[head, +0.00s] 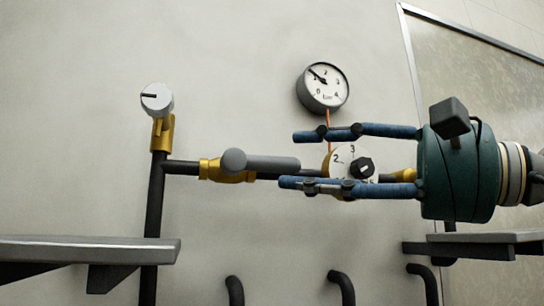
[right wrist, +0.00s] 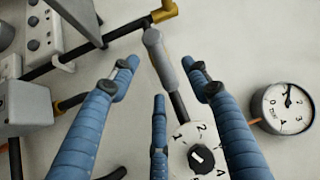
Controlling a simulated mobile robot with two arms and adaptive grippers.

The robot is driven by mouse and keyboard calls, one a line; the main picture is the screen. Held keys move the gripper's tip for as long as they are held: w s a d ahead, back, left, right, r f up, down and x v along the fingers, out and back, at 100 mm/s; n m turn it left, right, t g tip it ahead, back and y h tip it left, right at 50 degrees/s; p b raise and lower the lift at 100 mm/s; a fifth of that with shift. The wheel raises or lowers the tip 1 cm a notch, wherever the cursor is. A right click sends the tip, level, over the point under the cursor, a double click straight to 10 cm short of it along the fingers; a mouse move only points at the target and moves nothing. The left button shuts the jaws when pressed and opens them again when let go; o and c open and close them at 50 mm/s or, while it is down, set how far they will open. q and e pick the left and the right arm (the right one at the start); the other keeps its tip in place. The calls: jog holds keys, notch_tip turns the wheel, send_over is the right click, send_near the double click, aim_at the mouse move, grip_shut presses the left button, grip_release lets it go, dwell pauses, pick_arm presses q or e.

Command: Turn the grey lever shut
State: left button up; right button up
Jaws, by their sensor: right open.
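The grey lever (head: 268,163) sits on a brass valve body (head: 212,170) in the horizontal dark pipe and lies roughly along that pipe, its round grey hub at the left. My right gripper (head: 290,160) comes in from the right with its blue fingers open and empty. In the head view its fingertips are above and below the lever's right end. In the right wrist view the lever (right wrist: 163,68) shows between the spread fingertips of the gripper (right wrist: 159,65), with gaps on both sides. Contact is not visible. My left gripper is not in view.
A numbered dial with a black knob (head: 362,168) is on the pipe behind my right fingers. A round gauge (head: 324,88) hangs above. Grey shelves (head: 90,249) jut out low on both sides.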

aim_at(280, 169)
jog(key=p+x, duration=0.1)
jog(key=x, duration=0.4)
jog(key=shift+w+p, duration=0.3)
jog(key=shift+p, duration=0.05)
jog(key=shift+w+a, duration=0.25)
jog(key=shift+a, duration=0.25)
jog(key=shift+c, duration=0.6)
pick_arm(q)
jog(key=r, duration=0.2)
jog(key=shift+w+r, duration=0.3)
pick_arm(e)
jog(key=shift+f, duration=0.1)
grip_shut()
